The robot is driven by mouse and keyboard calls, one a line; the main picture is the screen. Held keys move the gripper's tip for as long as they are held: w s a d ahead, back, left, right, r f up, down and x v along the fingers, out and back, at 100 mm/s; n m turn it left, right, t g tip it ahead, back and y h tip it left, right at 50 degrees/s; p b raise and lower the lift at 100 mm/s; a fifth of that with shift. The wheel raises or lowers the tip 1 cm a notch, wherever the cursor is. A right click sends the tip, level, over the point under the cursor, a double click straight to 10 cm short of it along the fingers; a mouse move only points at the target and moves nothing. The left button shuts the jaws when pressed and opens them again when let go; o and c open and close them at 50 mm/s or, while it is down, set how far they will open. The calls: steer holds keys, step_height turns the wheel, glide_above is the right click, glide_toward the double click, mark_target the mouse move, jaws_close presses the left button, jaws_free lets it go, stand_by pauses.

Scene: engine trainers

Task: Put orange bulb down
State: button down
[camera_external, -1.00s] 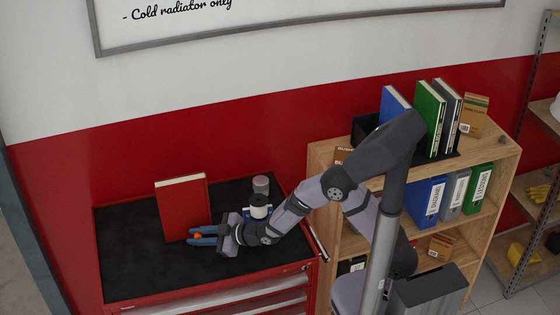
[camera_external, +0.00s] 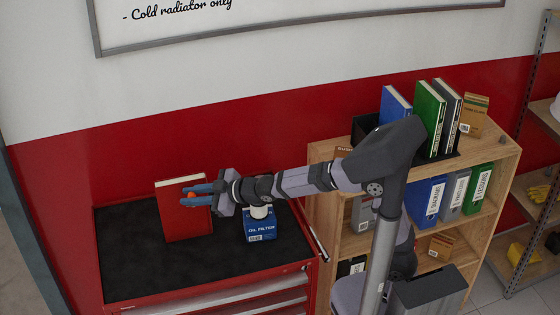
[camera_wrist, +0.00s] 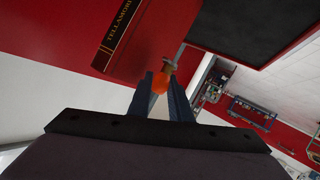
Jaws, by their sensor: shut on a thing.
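The orange bulb (camera_external: 192,196) is between the blue fingers of my gripper (camera_external: 196,195), which is shut on it. The gripper is raised above the black top of the red tool cabinet (camera_external: 140,262), in front of the upright red book. In the wrist view the orange bulb (camera_wrist: 160,83) sits between the fingertips (camera_wrist: 162,88), its metal base pointing away from the gripper. The bulb's far side is hidden.
The cabinet top's front left is clear. A wooden shelf (camera_external: 322,195) stands at the right.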

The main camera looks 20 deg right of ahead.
mark_target(191, 193)
step_height(191, 193, up, 10)
steer(key=p, duration=0.7)
steer(key=shift+w, duration=0.1)
steer(key=w+d+f+b, duration=0.1)
steer(key=w+d+f, duration=0.5)
steer(key=w+f, duration=0.35)
steer(key=w+d+f+b, duration=0.1)
steer(key=w+d+f, duration=0.5)
steer(key=w+f, duration=0.3)
steer(key=shift+w+f+p, duration=0.2)
steer(key=shift+f+p, duration=0.05)
steer(key=shift+f, duration=1.25)
steer(key=shift+w+f+p, duration=0.25)
steer(key=shift+f+p, duration=0.05)
steer(key=shift+f, duration=1.25)
steer(key=shift+w+f+p, duration=0.2)
steer(key=shift+f+p, duration=0.05)
steer(key=shift+f, duration=1.25)
steer(key=shift+f, duration=0.1)
